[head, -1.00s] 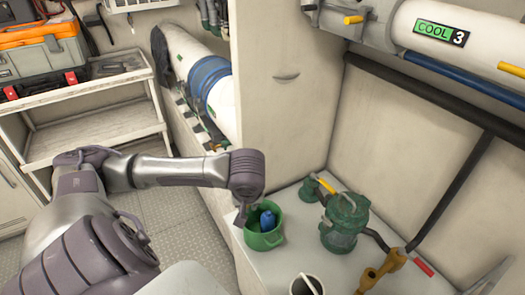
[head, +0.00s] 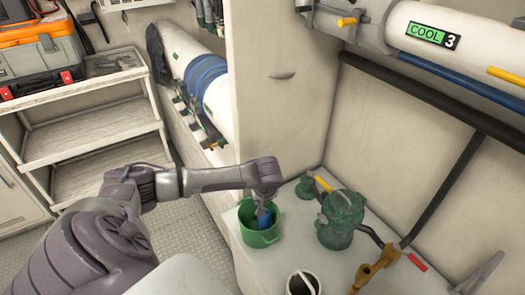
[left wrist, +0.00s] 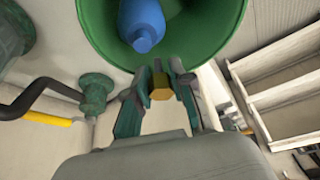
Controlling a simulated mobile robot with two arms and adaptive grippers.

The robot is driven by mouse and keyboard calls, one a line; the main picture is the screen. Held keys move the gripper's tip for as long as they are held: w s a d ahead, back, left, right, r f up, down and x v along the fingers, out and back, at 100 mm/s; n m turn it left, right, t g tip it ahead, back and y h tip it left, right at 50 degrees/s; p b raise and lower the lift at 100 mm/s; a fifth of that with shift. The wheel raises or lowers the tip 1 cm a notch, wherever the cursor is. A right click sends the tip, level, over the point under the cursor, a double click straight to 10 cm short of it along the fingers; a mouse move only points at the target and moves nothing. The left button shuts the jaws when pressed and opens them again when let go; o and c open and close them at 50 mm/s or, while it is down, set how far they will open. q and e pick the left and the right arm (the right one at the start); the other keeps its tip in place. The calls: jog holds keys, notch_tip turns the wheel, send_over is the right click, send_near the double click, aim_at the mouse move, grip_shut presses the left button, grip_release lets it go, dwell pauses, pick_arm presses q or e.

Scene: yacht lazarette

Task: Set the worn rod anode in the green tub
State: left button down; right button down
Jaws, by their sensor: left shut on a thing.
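The green tub (head: 248,236) stands on the pale bench, at the left end of the bench top. A blue bottle-like thing (head: 264,218) is inside it; both also show large in the left wrist view, the tub (left wrist: 215,40) and the blue thing (left wrist: 141,22). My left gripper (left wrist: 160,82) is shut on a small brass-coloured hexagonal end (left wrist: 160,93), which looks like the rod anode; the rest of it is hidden. In the head view my left wrist is above the tub's back rim, and the fingers are mostly hidden. My right gripper is not in view.
A green pump (head: 340,222) stands right of the tub, with a yellow-handled valve (head: 308,187) behind. A white pot (head: 303,282) and a brass fitting (head: 376,272) are at the front. A wall (head: 282,110) rises behind the tub. Shelves (head: 95,140) stand left.

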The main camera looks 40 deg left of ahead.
pick_arm(q)
jog(key=shift+f, duration=0.15)
jog(key=shift+s+d+f, duration=0.1)
jog(key=shift+s+f, duration=0.1)
jog(key=shift+f, duration=0.3)
jog(key=c, duration=1.2)
grip_release()
jog(key=shift+s, duration=0.1)
jog(key=shift+o, duration=1)
jog(key=shift+f, duration=0.15)
jog(key=shift+w, duration=0.2)
